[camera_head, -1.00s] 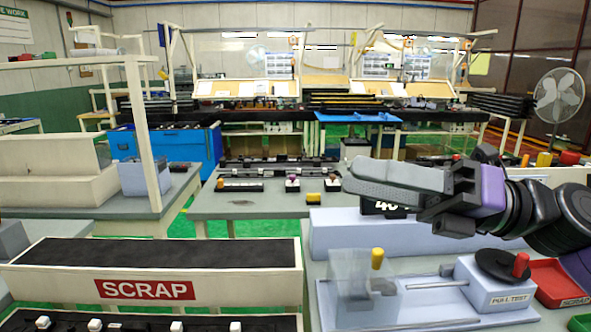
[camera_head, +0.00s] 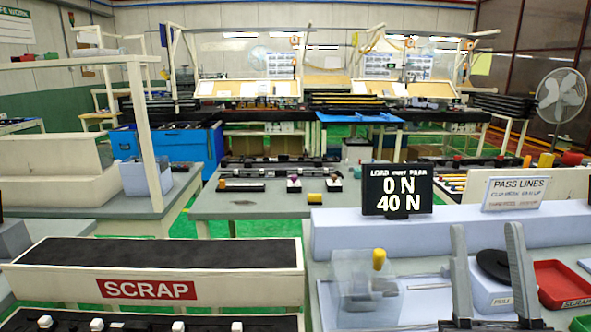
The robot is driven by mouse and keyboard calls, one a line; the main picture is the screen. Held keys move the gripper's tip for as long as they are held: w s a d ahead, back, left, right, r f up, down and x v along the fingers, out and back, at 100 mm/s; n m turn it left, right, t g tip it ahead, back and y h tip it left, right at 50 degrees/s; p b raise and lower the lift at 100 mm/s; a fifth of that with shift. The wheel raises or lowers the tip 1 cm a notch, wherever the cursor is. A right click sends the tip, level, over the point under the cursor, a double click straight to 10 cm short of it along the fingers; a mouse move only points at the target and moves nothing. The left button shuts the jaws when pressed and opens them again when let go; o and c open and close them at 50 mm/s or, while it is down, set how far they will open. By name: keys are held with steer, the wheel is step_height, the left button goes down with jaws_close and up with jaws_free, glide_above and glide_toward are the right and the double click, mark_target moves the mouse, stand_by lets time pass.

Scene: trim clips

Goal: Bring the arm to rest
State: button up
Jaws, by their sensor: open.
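My gripper (camera_head: 486,255) is at the lower right of the head view. Its two grey fingers point up and stand well apart, with nothing between them. The fingers rise in front of the pull test rig (camera_head: 405,297), hiding part of its bench and its grey block. The rest of my arm is below the picture's edge.
A black load display (camera_head: 397,190) reads 0 N and 40 N. A PASS LINES sign (camera_head: 513,193) stands to its right. A red scrap tray (camera_head: 562,283) lies at the right, and a cream SCRAP bin (camera_head: 150,289) at the left.

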steer(key=s+f+m+g+h, duration=0.1)
steer(key=s+f+m+g, duration=0.15)
steer(key=s+f, duration=0.5)
steer(key=s+f+m+g+h, duration=0.15)
steer(key=s+f+g, duration=0.25)
steer(key=f, duration=0.6)
steer(key=s+f+m+g, duration=0.2)
steer(key=s+f+g, duration=0.2)
steer(key=s+f, duration=0.3)
steer(key=s+a+f+n+g+y, duration=0.1)
steer(key=s+f+n+g+y, duration=0.1)
steer(key=s+f, duration=0.5)
steer(key=s+g+y, duration=0.1)
steer(key=s, duration=0.1)
steer(key=shift+s+f+n, duration=0.15)
steer(key=shift+s+n, duration=0.2)
steer(key=shift+n, duration=0.05)
steer(key=shift+o, duration=0.3)
steer(key=shift+a+g, duration=0.1)
steer(key=shift+g, duration=0.15)
